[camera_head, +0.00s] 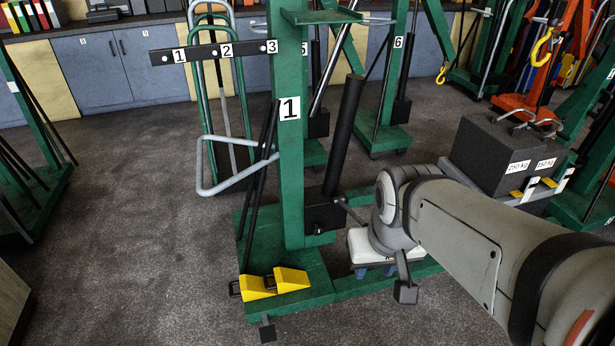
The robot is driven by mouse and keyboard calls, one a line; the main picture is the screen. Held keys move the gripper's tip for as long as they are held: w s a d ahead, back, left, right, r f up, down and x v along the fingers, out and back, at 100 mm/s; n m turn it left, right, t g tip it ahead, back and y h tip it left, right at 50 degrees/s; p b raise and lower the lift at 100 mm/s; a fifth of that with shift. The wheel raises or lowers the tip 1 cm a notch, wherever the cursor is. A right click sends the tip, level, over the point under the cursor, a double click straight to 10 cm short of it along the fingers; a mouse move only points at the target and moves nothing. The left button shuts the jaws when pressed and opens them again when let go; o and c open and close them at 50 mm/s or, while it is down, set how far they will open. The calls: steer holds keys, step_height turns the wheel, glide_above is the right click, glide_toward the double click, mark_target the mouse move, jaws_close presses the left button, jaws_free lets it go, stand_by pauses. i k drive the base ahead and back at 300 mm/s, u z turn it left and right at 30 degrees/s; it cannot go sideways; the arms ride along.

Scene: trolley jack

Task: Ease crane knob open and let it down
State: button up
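A green crane (291,170) with a white "1" label stands upright at the middle. A black cylinder (344,135) leans up behind its post, with a black pump block (322,214) at its foot. A thin rod (352,212) runs from the block toward my arm. My arm comes in from the right, and its wrist (392,205) is low beside the pump block. I cannot make out the knob, which may be hidden by my wrist. My gripper's fingers are not clearly visible, so I cannot tell whether they touch anything.
Yellow wedges (276,283) sit on the crane's green base. Dark weight blocks (505,155) are at right. A bent grey handle (203,168) stands left of the post. The floor (140,220) at left is clear.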

mark_target(317, 229)
steer(key=u, duration=0.05)
steer(key=i, duration=1)
steer(key=z, duration=0.05)
